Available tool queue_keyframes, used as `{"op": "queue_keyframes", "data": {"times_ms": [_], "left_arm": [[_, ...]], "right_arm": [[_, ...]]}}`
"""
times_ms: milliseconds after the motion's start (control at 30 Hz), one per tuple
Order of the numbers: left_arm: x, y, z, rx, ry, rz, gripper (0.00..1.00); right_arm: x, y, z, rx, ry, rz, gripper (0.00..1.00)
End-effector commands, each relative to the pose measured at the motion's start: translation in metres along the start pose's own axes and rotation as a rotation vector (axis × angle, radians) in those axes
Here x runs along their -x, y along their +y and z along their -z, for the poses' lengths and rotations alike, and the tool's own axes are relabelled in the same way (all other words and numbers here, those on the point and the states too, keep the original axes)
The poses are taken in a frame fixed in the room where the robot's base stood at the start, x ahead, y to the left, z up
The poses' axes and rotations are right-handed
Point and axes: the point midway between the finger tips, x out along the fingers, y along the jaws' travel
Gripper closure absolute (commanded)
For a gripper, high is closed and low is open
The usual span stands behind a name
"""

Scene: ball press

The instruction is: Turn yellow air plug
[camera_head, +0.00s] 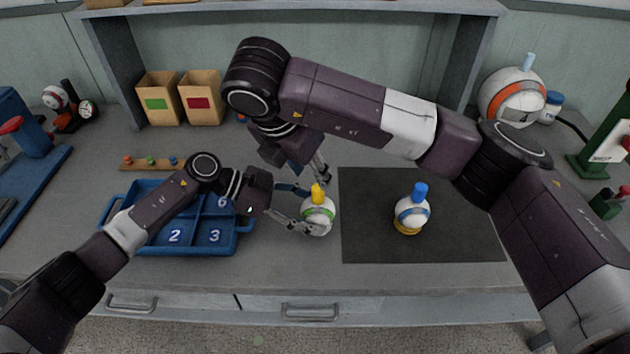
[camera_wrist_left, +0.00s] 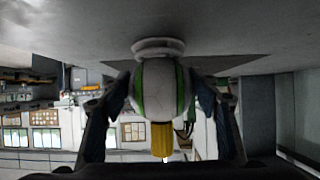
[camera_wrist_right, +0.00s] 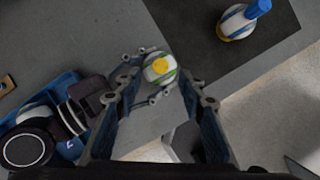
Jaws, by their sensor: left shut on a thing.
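A white ball with green stripes (camera_head: 319,217) stands on the table just left of the dark mat, its yellow air plug (camera_head: 318,192) pointing up. My left gripper (camera_head: 306,209) is shut on the ball from the left; its fingers press both sides in the left wrist view (camera_wrist_left: 160,95). The yellow plug (camera_wrist_left: 162,138) hangs between the fingers in that upside-down view. My right gripper (camera_wrist_right: 160,82) is open and points down above the ball. In the right wrist view the yellow plug (camera_wrist_right: 160,65) shows beyond the fingertips, apart from them.
A white ball with blue stripes and a blue plug (camera_head: 411,214) stands on the dark mat (camera_head: 460,240). A blue numbered tray (camera_head: 160,240) lies at left under my left arm. Two cardboard boxes (camera_head: 180,98) stand behind. The front right of the mat is clear.

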Motion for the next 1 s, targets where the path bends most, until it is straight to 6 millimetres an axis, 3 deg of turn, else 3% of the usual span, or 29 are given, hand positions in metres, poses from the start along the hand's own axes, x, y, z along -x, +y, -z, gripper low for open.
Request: {"op": "queue_keyframes", "data": {"times_ms": [100, 300, 733, 767, 1000], "left_arm": [[0.0, 0.0, 0.001, -0.001, 0.001, 0.0, 0.59], [0.0, 0.0, 0.001, 0.0, 0.001, 0.0, 0.59], [0.0, 0.0, 0.001, 0.0, 0.001, 0.0, 0.59], [0.0, 0.0, 0.001, 0.0, 0.001, 0.0, 0.42], [0.0, 0.0, 0.001, 0.0, 0.001, 0.0, 0.15]], "right_arm": [[0.021, 0.001, -0.001, 0.0, -0.005, -0.002, 0.63], [0.039, 0.0, 0.0, 0.0, -0.001, 0.0, 0.63], [0.043, 0.0, 0.0, 0.0, 0.0, 0.001, 0.63], [0.043, 0.0, 0.0, 0.0, 0.0, 0.001, 0.63], [0.042, 0.0, 0.0, 0.0, 0.001, 0.001, 0.63]]}}
